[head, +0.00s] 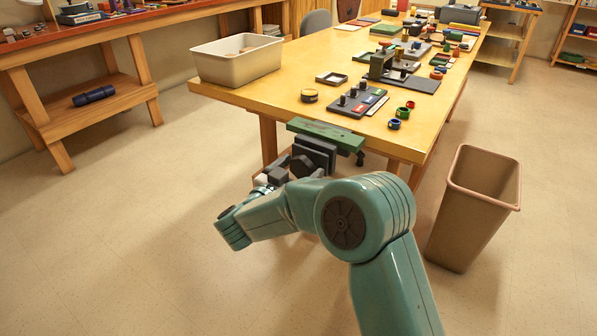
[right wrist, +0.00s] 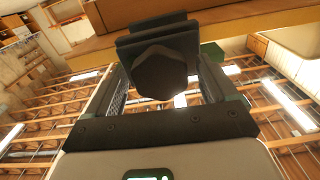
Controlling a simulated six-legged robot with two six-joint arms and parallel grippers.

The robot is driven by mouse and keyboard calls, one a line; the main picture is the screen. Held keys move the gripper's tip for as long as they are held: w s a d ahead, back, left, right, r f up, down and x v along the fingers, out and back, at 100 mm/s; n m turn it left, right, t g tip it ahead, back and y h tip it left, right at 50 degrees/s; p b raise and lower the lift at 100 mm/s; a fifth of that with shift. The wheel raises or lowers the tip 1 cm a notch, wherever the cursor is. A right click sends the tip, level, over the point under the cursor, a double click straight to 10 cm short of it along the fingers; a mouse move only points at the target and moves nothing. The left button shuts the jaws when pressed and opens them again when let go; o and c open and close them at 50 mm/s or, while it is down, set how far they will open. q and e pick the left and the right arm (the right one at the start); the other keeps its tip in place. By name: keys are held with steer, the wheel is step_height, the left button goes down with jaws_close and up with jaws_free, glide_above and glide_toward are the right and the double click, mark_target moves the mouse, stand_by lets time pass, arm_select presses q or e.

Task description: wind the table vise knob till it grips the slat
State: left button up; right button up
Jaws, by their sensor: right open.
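The table vise (head: 315,154) is at the front edge of the wooden table, with dark jaw plates facing me. A long green bar (head: 325,132), which looks like the slat, lies behind the plates along the table edge. I cannot tell whether the plates touch it. In the right wrist view the dark, faceted knob (right wrist: 161,76) sits in front of the plates (right wrist: 152,35). My right gripper (head: 289,166) is open, with its fingers (right wrist: 163,80) on either side of the knob. Finger contact is unclear. My left gripper is not in view.
The table (head: 265,100) carries a pale bin (head: 237,68), a dark peg block (head: 357,103), small rings (head: 394,124) and several other items. A brown waste bin (head: 470,210) stands on the floor at right. The floor at left is clear.

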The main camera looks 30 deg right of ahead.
steer(key=c, duration=1)
